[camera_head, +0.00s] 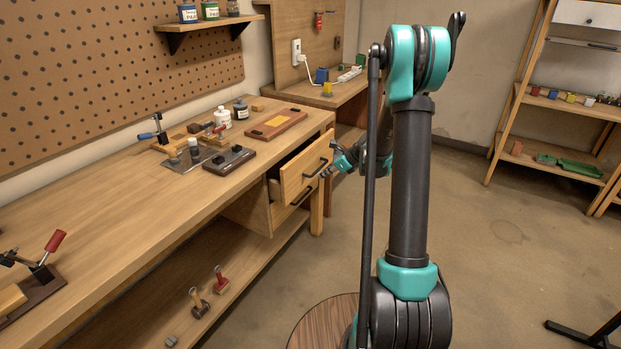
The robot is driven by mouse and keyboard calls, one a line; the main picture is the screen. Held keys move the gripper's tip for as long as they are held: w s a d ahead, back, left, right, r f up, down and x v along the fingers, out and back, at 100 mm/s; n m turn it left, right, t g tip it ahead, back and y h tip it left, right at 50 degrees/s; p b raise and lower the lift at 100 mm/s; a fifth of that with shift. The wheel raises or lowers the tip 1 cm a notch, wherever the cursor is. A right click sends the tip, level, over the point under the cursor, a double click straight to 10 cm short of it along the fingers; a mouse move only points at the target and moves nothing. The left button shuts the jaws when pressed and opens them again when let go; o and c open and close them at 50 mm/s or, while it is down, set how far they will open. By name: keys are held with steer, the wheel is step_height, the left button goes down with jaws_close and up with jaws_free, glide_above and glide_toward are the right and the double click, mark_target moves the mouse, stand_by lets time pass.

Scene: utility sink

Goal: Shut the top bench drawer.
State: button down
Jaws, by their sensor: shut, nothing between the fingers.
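The top bench drawer (304,171) is pulled partly out from under the right end of the wooden workbench (130,204). Its front stands clear of the bench and carries a dark bar handle (316,168). A lower drawer (289,207) with a similar handle sits below it. My gripper (328,171) is shut and empty, just to the right of the top drawer's front, near the handle. I cannot tell whether the fingertips touch it. My arm hides part of the area behind the gripper.
Clamps, bottles (222,117), small fixtures and a clipboard-like tray (275,124) stand on the bench. A round wooden top (318,318) is close in front. A shelf rack (553,103) stands at right. Floor between is clear.

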mark_target(295, 183)
steer(key=x, duration=0.3)
steer(key=a+r+x, duration=0.1)
steer(key=x, duration=0.3)
steer(key=w+x, duration=0.1)
steer(key=x, duration=0.3)
steer(key=shift+w+a+r, duration=0.1)
steer(key=shift+a+r, duration=0.05)
steer(key=shift+a, duration=0.2)
steer(key=shift+w+a, duration=0.25)
steer(key=shift+a, duration=0.05)
steer(key=w+a, duration=0.1)
steer(key=a, duration=0.1)
steer(key=w+a, duration=0.2)
steer(key=a, duration=0.1)
steer(key=w+a, duration=0.2)
steer(key=shift+w+a, duration=0.15)
steer(key=shift+a, duration=0.05)
steer(key=shift+w+a, duration=0.1)
steer(key=shift+r, duration=0.1)
